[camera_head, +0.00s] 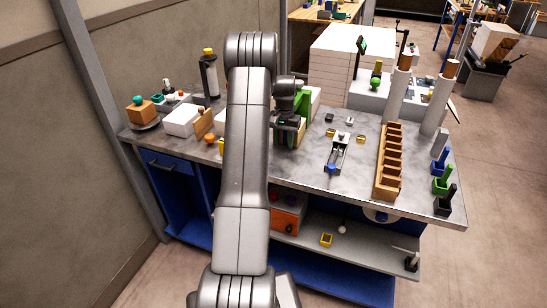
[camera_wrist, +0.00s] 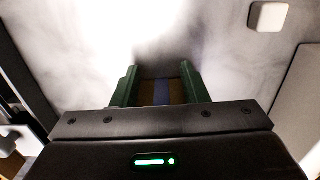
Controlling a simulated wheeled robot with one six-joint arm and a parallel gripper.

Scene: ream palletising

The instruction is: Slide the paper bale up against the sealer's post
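My gripper (camera_head: 288,138) is low over the left-middle of the workbench, partly covered by my arm. In the wrist view its two dark green fingers (camera_wrist: 160,85) stand apart, with a tan piece with a blue band (camera_wrist: 162,93) between them. I cannot tell whether the fingers press on it, or whether it is the paper bale. A bright green upright part (camera_head: 303,101) stands just behind the gripper, with a pale block beside it. I cannot tell whether this is the sealer's post. A large white layered stack (camera_head: 335,65) stands behind on the bench.
A small lever device with a blue knob (camera_head: 337,152), a wooden compartment rack (camera_head: 388,165) and two tall rolls (camera_head: 398,92) stand to the right. A white block (camera_head: 181,121) sits to the left.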

